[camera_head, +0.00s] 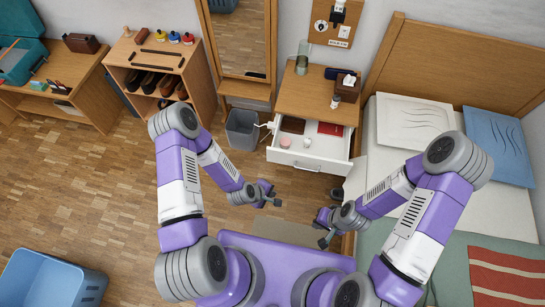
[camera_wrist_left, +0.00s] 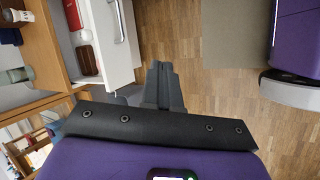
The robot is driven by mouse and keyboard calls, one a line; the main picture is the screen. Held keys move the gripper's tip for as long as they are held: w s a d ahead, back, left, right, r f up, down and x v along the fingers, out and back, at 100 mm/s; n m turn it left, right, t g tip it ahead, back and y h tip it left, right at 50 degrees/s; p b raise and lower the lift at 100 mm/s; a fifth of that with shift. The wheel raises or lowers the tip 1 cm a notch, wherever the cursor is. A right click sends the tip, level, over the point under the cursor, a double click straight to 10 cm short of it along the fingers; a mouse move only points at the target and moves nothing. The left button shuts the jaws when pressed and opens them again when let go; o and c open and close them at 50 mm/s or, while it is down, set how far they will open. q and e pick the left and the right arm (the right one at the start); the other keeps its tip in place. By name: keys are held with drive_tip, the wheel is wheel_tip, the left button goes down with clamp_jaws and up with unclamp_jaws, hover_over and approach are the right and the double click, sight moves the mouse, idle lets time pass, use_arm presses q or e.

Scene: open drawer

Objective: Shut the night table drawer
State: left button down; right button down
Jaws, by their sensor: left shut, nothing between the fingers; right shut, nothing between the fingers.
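The night table (camera_head: 318,98) stands at the back wall, left of the bed. Its white drawer (camera_head: 310,160) is pulled out toward me, with several small items inside and a handle on its front. The drawer also shows in the left wrist view (camera_wrist_left: 122,60) at the upper left. My left gripper (camera_head: 275,199) is shut and empty, below and left of the drawer front, apart from it; its fingers show in the left wrist view (camera_wrist_left: 162,75). My right gripper (camera_head: 323,242) is shut and empty, lower and to the right, also apart from the drawer.
A grey bin (camera_head: 242,130) stands left of the drawer. The bed (camera_head: 490,205) is close on the right. A shoe shelf (camera_head: 160,75) and a mirror (camera_head: 240,38) stand at the back left. A blue crate (camera_head: 50,280) lies front left.

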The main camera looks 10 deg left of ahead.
use_arm(q)
drive_tip(key=w+a+f+n+t+y+b, duration=0.15)
drive_tip(key=w+f+n+t, duration=0.35)
drive_tip(key=n, duration=0.5)
drive_tip(key=n+t+y+b, duration=0.2)
drive_tip(key=n+y, duration=0.1)
drive_tip(key=n, duration=0.9)
approach(271, 151)
drive_tip(key=b+x, duration=0.3)
drive_tip(key=x, duration=0.2)
drive_tip(key=shift+w+f, duration=0.15)
drive_tip(key=shift+f, duration=0.1)
drive_tip(key=shift+w+b, duration=0.3)
drive_tip(key=shift+w, duration=0.1)
